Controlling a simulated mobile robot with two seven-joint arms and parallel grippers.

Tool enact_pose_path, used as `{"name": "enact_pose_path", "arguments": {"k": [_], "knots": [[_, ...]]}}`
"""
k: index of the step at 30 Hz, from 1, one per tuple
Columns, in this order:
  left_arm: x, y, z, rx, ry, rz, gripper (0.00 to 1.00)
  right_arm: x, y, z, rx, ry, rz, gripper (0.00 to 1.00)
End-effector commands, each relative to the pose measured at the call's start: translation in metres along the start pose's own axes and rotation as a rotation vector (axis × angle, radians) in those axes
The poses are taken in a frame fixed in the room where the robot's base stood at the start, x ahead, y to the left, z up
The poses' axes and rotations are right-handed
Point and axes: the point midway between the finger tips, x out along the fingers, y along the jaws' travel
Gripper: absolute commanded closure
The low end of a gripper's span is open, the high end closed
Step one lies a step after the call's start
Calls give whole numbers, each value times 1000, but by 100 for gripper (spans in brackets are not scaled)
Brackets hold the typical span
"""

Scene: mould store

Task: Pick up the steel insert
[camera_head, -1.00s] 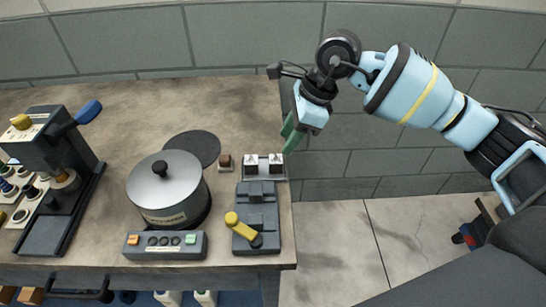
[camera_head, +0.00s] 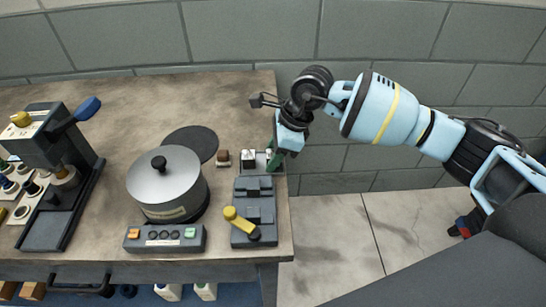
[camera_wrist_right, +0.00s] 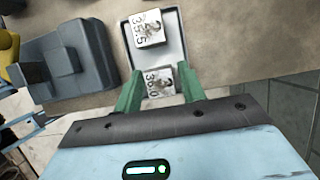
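Two small steel inserts with dark number markings sit in a light tray (camera_wrist_right: 175,52). In the right wrist view, the upper insert (camera_wrist_right: 147,27) seems to read 35.5 and the nearer insert (camera_wrist_right: 160,82) seems to read 35.0. My right gripper (camera_wrist_right: 160,84) has its green fingers apart, one on each side of the nearer insert. I cannot tell whether they touch it or how low they are. In the head view, the right gripper (camera_head: 274,157) is at the tray's right end, partly hiding that insert; the left insert (camera_head: 248,155) shows. My left gripper is not in view.
A grey fixture with a yellow handle (camera_head: 242,224) stands just in front of the tray. The bench (camera_head: 140,105) is clear at the back.

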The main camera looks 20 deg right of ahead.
Motion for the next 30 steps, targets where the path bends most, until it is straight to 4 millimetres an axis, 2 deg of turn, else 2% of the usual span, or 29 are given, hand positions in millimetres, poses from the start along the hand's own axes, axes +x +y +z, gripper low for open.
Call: {"name": "enact_pose_path", "arguments": {"k": [4, 13, 23, 26, 30], "knots": [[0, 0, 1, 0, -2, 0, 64, 0, 0, 0, 0, 0, 0, 60], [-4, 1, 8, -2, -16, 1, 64, 0, 0, 0, 0, 0, 0, 99], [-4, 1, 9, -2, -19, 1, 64, -6, -1, 3, -2, -3, -3, 100], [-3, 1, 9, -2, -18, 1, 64, -17, -1, 8, -3, -3, -3, 100], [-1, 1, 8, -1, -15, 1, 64, -41, -1, 18, -3, -4, -5, 100]]}}
